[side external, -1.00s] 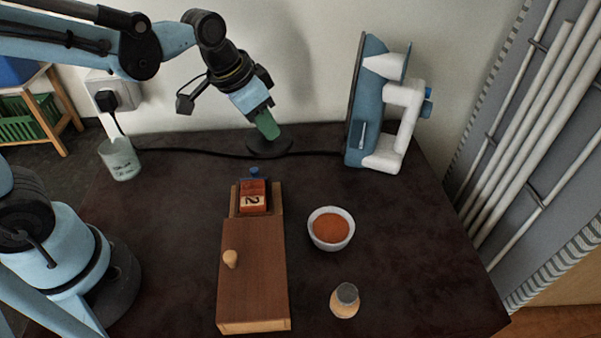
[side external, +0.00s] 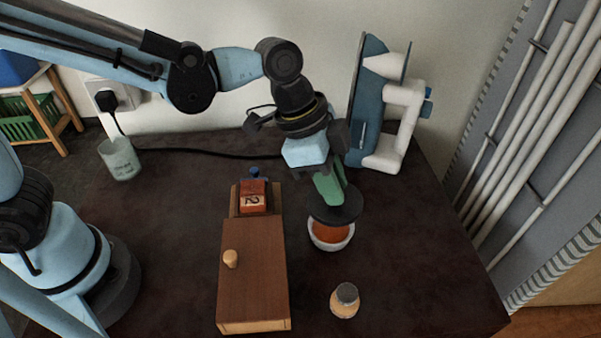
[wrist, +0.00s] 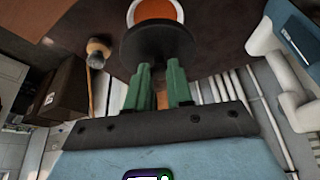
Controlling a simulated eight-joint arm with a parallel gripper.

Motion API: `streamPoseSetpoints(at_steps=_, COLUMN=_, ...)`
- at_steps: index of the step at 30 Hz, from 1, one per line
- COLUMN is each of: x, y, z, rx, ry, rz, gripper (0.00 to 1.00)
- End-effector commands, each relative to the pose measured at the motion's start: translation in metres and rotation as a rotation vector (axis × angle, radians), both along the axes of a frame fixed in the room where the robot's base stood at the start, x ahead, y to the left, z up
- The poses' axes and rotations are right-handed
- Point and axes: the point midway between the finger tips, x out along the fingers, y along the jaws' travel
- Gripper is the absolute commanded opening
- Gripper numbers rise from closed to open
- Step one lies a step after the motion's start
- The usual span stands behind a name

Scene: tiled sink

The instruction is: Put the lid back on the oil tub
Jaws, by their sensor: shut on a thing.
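The oil tub (side external: 331,245) is a small white round bowl with orange contents, standing right of the wooden box. The lid (side external: 335,212) is a dark round disc. My gripper (side external: 332,190) has green fingers and is shut on the lid, holding it over the far part of the tub. The lid looks raised and offset from the tub, whose near rim and orange inside still show. In the wrist view the lid (wrist: 160,47) sits just beyond my fingertips (wrist: 158,78), and the tub (wrist: 156,10) is partly hidden behind it. Whether lid and tub touch is unclear.
A wooden box (side external: 252,280) with a knob and an orange block (side external: 252,196) marked 2 lies left. A small shaker (side external: 345,300) stands in front. A blue and white device (side external: 372,115) stands behind right, a cup (side external: 120,158) far left. The table's right front is clear.

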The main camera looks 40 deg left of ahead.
Motion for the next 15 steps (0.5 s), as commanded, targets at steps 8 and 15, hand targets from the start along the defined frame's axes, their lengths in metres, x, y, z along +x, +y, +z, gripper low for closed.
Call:
streamPoseSetpoints(at_steps=8, x=0.001, y=0.0, z=-0.025, rx=0.0, ry=0.0, rz=0.003, gripper=0.0)
streamPoseSetpoints(at_steps=15, x=0.001, y=0.001, z=-0.044, rx=0.0, ry=-0.001, rz=0.004, gripper=0.0)
